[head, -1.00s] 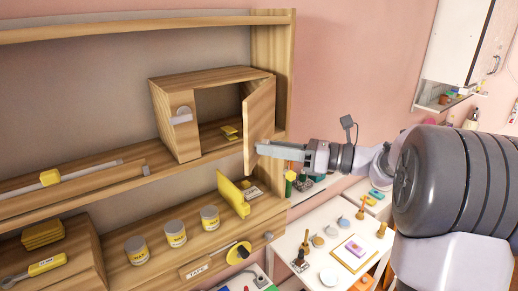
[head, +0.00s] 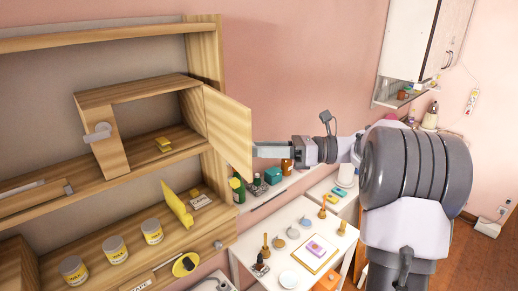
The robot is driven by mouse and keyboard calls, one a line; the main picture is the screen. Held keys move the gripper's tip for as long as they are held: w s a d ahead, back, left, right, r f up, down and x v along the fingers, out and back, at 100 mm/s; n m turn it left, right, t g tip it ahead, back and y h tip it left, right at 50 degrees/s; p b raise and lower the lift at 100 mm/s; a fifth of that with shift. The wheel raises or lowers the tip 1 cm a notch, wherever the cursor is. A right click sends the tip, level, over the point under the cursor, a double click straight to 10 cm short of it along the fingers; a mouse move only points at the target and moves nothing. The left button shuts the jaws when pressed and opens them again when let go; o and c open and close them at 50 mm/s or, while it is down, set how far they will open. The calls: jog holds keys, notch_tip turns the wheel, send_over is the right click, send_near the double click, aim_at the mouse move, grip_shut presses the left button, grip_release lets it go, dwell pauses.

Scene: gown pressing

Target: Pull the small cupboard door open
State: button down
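The small wooden cupboard (head: 107,151) stands on the upper shelf of a wooden rack. Its door (head: 228,130) is hinged on the right side and stands wide open, swung out to the right. The inside is exposed, with small yellow items (head: 163,145) on its floor. A round grey knob or latch (head: 98,131) is on the cupboard's left front panel. My gripper (head: 256,150) reaches in from the right, its tip at the door's free edge. The door's edge hides the fingertips, so I cannot tell whether they grip or only touch it.
White jars with yellow labels (head: 114,249) and a yellow upright piece (head: 177,206) stand on the lower shelf. A white table (head: 270,273) with wooden-handled stamps is below my arm. A wall cabinet (head: 427,40) hangs at the upper right.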

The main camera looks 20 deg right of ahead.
jog(key=shift+w+d+r, duration=0.15)
jog(key=shift+d, duration=0.2)
jog(key=shift+w+d+r, duration=0.1)
jog(key=shift+d, duration=0.25)
jog(key=c, duration=1.4)
grip_release()
jog(key=shift+w, duration=0.1)
jog(key=shift+c, duration=0.2)
jog(key=shift+w+a, duration=0.15)
jog(key=shift+w, duration=0.05)
